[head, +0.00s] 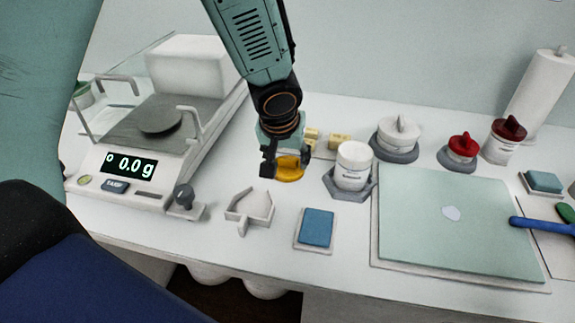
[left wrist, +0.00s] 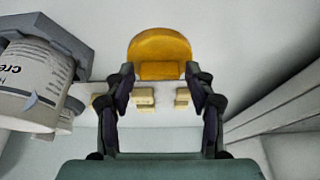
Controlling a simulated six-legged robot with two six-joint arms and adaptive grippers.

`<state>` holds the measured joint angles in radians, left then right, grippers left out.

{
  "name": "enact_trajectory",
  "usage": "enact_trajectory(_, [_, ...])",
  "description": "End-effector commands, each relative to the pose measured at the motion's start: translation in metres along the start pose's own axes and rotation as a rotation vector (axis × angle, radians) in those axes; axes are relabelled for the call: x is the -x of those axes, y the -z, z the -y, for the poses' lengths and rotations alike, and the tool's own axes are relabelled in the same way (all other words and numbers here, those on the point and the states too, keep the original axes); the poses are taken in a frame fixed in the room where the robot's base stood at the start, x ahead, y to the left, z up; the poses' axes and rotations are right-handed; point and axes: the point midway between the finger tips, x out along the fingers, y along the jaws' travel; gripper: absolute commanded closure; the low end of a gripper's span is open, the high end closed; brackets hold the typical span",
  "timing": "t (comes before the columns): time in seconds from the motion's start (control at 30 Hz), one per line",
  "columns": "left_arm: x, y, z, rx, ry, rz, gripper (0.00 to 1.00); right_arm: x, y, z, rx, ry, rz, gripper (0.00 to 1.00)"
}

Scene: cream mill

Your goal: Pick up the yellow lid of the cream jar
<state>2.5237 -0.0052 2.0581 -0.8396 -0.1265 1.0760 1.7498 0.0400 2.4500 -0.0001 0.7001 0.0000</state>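The yellow lid (head: 289,170) is at the back of the counter, beside the white cream jar (head: 352,166), which stands without a lid in a grey holder. In the left wrist view the lid (left wrist: 160,47) shows a round disc with a raised bar. My left gripper (head: 286,168) points down at the lid. Its fingertips (left wrist: 160,74) are partly apart, one at each end of the bar, with only slim gaps showing. I cannot tell whether the lid touches the counter. The jar (left wrist: 35,85) also shows at the left of the wrist view. My right gripper is not in view.
A scale (head: 150,150) reading 0.0 g stands left. A white scoop-shaped holder (head: 250,208) and a blue pad (head: 316,228) lie in front. A green mat (head: 455,215) lies right. Small yellow blocks (head: 339,140), a white-lidded jar (head: 399,138) and red-lidded jars (head: 462,148) stand behind.

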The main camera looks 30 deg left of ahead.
Motion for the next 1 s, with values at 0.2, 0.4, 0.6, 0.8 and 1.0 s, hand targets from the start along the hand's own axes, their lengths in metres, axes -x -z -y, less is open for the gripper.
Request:
enact_trajectory(0.2, [0.0,0.0,0.0,0.0,0.0,0.0,0.67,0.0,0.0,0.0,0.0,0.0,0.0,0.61])
enact_trajectory(0.4, [0.0,0.0,0.0,0.0,0.0,0.0,0.73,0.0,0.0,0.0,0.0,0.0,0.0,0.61])
enact_trajectory(0.6, [0.002,0.0,0.0,0.0,0.0,0.0,0.73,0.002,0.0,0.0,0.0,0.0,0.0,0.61])
enact_trajectory(0.8, [0.013,0.005,0.0,0.0,0.0,0.0,0.73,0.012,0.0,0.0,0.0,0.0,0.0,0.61])
enact_trajectory(1.0, [0.036,0.015,0.0,0.0,-0.001,-0.001,0.73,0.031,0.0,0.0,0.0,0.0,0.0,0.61])
